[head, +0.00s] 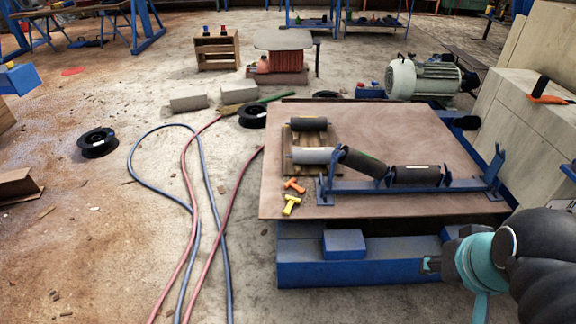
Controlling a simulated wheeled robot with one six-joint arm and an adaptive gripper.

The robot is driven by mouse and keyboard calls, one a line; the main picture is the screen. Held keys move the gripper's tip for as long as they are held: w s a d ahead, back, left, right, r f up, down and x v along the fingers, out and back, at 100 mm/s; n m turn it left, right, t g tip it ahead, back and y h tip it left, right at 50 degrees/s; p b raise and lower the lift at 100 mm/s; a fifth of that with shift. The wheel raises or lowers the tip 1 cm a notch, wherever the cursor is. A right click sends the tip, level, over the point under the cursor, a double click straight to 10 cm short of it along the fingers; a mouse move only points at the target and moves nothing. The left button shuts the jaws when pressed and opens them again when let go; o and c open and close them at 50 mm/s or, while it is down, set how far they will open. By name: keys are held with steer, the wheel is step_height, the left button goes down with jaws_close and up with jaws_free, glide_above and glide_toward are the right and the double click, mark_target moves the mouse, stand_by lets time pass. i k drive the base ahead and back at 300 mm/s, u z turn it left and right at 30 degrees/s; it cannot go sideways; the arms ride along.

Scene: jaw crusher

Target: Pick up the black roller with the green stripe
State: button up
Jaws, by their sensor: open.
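A black roller (362,161) sits tilted in the blue roller frame (350,187) on the brown plate; a thin green mark shows faintly along its top. Another black roller (417,175) lies level in the frame to its right, with a thin pale line on top. A grey roller (311,156) lies at the left, its right end close to the tilted roller. A further black roller (308,124) lies behind on a wooden pallet. My gripper (430,264) is open and empty at lower right, in front of the plate and well apart from the rollers; its fingers are small and partly hidden.
The brown plate (430,130) rests on a blue base (350,273). An orange tool (294,186) and a yellow one (291,205) lie at its left front. Hoses (186,190) cross the floor. A motor (424,78) and concrete blocks (510,120) stand at right.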

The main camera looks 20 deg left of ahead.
mark_target(355, 160)
steer(key=u, duration=0.55)
steer(key=i, duration=1)
